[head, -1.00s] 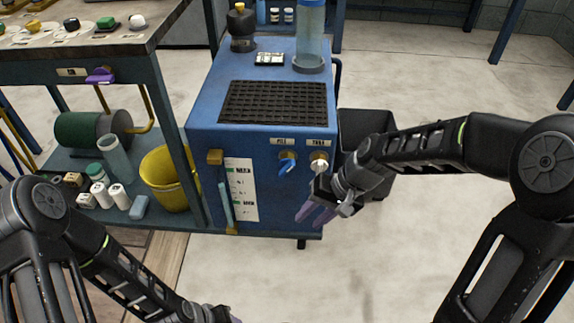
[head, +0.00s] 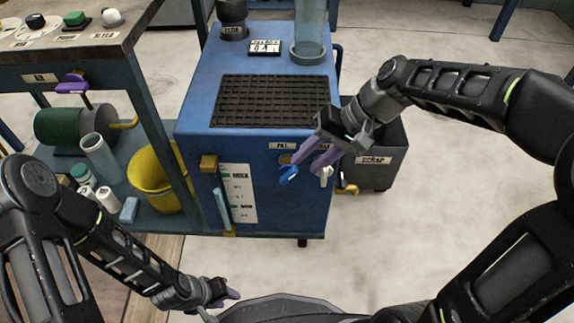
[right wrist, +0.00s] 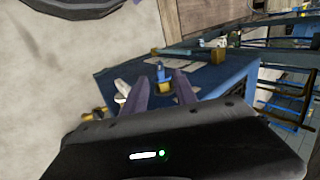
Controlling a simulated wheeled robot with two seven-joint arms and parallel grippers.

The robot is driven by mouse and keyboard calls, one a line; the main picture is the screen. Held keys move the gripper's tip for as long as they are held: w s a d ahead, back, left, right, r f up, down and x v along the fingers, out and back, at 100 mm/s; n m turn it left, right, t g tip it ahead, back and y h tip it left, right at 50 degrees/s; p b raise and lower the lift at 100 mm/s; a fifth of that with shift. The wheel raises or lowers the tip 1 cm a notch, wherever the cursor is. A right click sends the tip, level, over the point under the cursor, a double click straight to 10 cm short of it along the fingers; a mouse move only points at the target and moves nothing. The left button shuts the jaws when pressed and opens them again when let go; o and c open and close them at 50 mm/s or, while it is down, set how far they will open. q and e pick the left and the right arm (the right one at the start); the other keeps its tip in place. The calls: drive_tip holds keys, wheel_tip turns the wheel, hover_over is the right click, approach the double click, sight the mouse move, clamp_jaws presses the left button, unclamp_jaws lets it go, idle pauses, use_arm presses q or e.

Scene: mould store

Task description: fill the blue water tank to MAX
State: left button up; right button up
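The blue water tank (head: 195,110) stands in the middle of the head view with a black grate (head: 270,101) on top. A gauge strip (head: 239,193) and a pale tube (head: 221,207) are on its front; the water level is too small to read. A blue lever (head: 289,174) and a white lever (head: 326,177) sit at the front's upper right. My right gripper (head: 307,165) is open just above them. In the right wrist view, the blue lever (right wrist: 160,72) appears between its purple fingers (right wrist: 160,84); I see no grip. My left gripper (head: 232,294) is low, away from the tank.
A bench (head: 110,52) with a lower shelf stands left, holding a yellow bucket (head: 150,185), a green roll (head: 58,126) and bottles. A dark scrap bin (head: 378,170) stands right of the tank. A clear cylinder (head: 310,28) rises from the tank's top. Floor at right is clear.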

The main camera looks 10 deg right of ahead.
sight(296, 172)
drive_tip(key=shift+f, duration=0.1)
drive_tip(key=b+x, duration=0.3)
drive_tip(key=x, duration=0.3)
drive_tip(key=shift+a+f, duration=0.1)
drive_tip(key=shift+f, duration=0.15)
drive_tip(key=shift+w+a+f, duration=0.1)
drive_tip(key=shift+a+f, duration=0.3)
drive_tip(key=shift+c, duration=0.5)
clamp_jaws()
